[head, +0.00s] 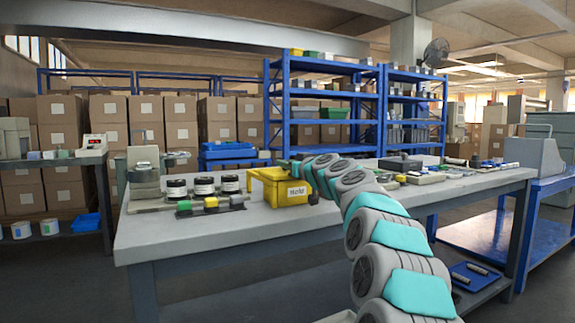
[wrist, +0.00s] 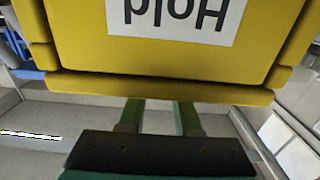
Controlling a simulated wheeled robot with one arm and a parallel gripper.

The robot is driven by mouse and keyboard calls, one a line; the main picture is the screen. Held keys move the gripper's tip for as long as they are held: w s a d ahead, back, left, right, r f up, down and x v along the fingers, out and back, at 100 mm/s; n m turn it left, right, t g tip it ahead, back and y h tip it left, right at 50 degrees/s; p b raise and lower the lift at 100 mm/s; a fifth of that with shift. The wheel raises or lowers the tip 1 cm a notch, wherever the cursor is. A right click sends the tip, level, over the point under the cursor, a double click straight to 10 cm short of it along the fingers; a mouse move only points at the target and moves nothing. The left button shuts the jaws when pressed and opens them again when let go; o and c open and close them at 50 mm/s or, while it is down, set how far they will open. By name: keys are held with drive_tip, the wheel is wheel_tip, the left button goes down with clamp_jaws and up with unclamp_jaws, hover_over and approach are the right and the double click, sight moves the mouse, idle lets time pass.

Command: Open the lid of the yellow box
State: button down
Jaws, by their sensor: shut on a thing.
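The yellow box (head: 268,195) stands on the grey workbench, with a white "Hold" label on its front. The fingertips are hidden behind the rim.
A grey device (head: 144,178) stands at the bench's left end. Small parts lie along the right side of the bench (head: 150,225). The front strip is clear.

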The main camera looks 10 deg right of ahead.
drive_tip(key=shift+p+x, duration=0.4)
drive_tip(key=shift+x, duration=1.3)
drive_tip(key=c, duration=0.6)
unclamp_jaws()
drive_tip(key=shift+s, duration=0.1)
drive_tip(key=shift+b+v, duration=0.55)
drive_tip(key=shift+v, duration=0.3)
drive_tip(key=shift+b+v, duration=0.8)
drive_tip(key=shift+v, duration=2.2)
